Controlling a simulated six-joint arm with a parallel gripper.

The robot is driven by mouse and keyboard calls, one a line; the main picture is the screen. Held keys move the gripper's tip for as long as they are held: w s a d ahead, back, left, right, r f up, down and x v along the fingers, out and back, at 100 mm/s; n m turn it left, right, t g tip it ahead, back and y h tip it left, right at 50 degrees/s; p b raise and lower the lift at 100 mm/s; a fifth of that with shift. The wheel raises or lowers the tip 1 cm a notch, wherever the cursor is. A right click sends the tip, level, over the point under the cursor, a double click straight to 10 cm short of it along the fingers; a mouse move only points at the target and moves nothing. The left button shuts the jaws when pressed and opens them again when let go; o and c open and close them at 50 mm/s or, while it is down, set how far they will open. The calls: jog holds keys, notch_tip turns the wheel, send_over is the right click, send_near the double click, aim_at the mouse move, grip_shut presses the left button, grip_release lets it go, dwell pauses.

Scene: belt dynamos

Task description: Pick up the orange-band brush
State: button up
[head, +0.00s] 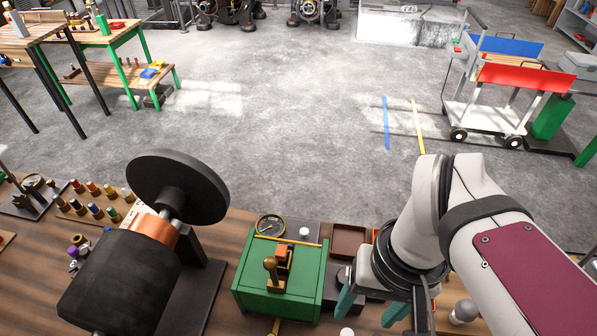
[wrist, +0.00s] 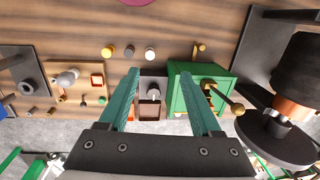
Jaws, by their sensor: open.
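My gripper (head: 370,306) is at the bottom right of the head view, its two teal fingers apart. In the wrist view the open, empty gripper (wrist: 160,70) hangs above the bench between the green box and a board of small parts. In the head view a wooden rack (head: 70,208) at the left holds several small pegs with coloured tops, among them a yellow-orange one (head: 108,190). I cannot tell which piece is the orange-band brush. In the wrist view a small yellow-topped piece (wrist: 108,52) stands on the bench, left of the fingers.
A green box (head: 280,280) with a brass-knobbed lever stands beside the gripper. A dynamo with a black drum (head: 120,282) and dark disc (head: 178,187) rises between the box and the rack. Small dark trays (head: 348,240) lie right of the box. Floor beyond the bench is open.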

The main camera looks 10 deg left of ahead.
jog(key=w+a+r+n+h, duration=0.2)
jog(key=w+a+r+n, duration=0.3)
jog(key=w+a+n, duration=0.5)
jog(key=n, duration=0.8)
send_near(281, 250)
jog(key=shift+t, duration=0.3)
jog(key=f, duration=0.9)
jog(key=shift+s+d, duration=0.25)
jog(key=shift+d, duration=0.1)
grip_shut()
